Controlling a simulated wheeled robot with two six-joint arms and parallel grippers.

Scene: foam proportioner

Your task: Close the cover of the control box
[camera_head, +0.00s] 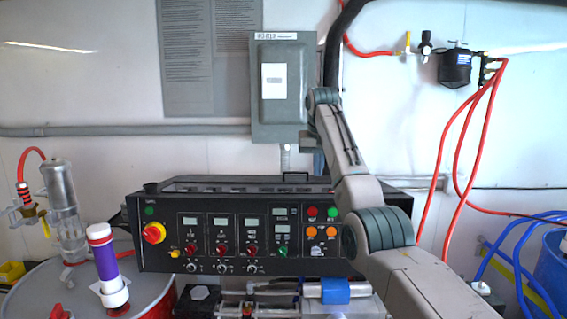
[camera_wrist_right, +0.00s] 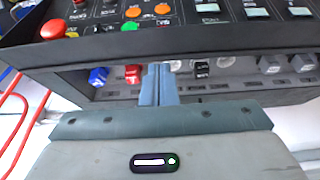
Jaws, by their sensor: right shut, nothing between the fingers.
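A black control box (camera_head: 205,262) with buttons, dials and small displays stands in the middle of the head view. Its top shows a long recess behind the front panel. In the right wrist view, the black panel (camera_wrist_right: 100,43) crosses the top, with a gap below its edge showing blue, red, black and grey fittings. My right gripper (camera_wrist_right: 158,68) is shut and empty, its fingers over this gap; I cannot tell whether they touch the edge. My left gripper is not in view.
A grey drum (camera_head: 35,290) at left carries a white and purple bottle (camera_head: 103,258). Red hoses (camera_head: 445,150) hang at right, near blue hoses (camera_head: 520,245) and a blue barrel (camera_head: 552,265).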

